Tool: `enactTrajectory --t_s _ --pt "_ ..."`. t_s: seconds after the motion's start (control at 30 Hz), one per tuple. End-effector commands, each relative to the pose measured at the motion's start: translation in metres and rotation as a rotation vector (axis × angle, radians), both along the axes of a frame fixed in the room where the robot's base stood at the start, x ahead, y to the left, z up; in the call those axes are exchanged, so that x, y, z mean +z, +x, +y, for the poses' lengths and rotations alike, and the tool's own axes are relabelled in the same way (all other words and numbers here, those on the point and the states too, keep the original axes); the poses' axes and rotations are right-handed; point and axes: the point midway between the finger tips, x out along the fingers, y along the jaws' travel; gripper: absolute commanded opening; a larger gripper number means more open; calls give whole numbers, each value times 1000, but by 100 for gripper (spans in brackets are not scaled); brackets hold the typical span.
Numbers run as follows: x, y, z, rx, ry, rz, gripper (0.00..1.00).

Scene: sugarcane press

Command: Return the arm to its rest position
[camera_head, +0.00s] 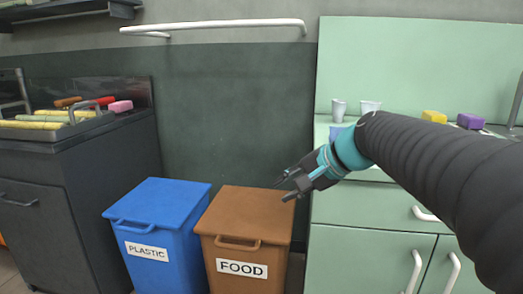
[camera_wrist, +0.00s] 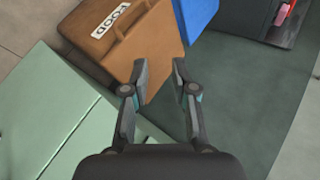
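My gripper (camera_head: 287,187) is at the end of my arm, which reaches in from the right in the head view. It hangs in the air at the right side of the brown FOOD bin (camera_head: 243,213), near the left edge of the green cabinet (camera_head: 365,240). In the wrist view my gripper (camera_wrist: 158,75) has its two fingers spread apart with nothing between them. The FOOD bin also shows beyond the fingers in the wrist view (camera_wrist: 120,50).
A blue PLASTIC bin (camera_head: 160,215) stands left of the brown bin. A dark counter (camera_head: 85,150) with a tray of sugarcane is at left. Two cups (camera_head: 338,110), a yellow sponge (camera_head: 434,116) and a purple sponge (camera_head: 470,121) are on the green counter. A white rail (camera_head: 220,24) is on the wall.

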Motion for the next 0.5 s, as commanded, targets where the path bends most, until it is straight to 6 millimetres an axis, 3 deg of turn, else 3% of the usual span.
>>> enactTrajectory --t_s 0.03,0.2,0.5 --pt "-1 -22 -4 19 -69 -15 27" --pt "-28 -88 -27 102 -322 -59 27" --pt "-76 -187 -76 278 -740 -135 27"
